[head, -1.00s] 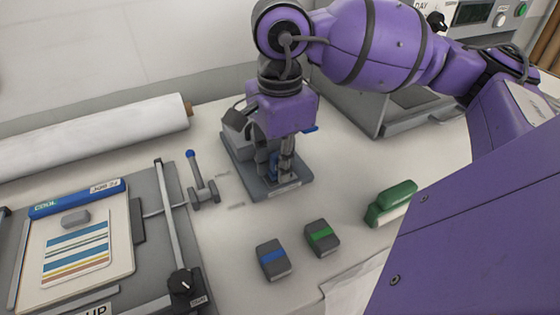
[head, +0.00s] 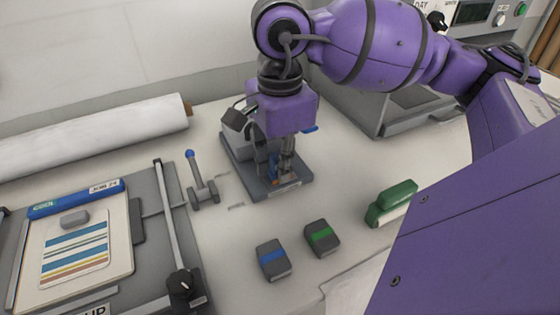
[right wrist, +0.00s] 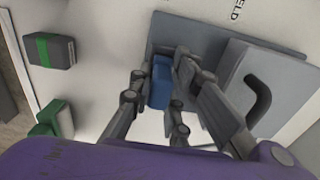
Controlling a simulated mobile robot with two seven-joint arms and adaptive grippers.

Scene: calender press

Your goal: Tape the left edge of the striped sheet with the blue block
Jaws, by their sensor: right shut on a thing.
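The striped sheet (head: 75,253) lies on a cream board (head: 118,262) at the left of the head view, with a small grey weight (head: 75,218) over its top edge. A dark block with a blue band (head: 272,258) lies on the table at the lower middle. My right gripper (head: 282,177) is over a grey base plate (head: 296,187) and points down. In the right wrist view, its fingers are closed about a small blue piece (right wrist: 160,83), just above or on the plate; the exact contact is hard to tell. My left gripper is not in view.
A dark block with a green band (head: 322,238) and a green-topped block (head: 392,203) stand at the right. A blue-knobbed lever (head: 203,190) is left of the base plate. A white roll (head: 95,135) lies at the back left.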

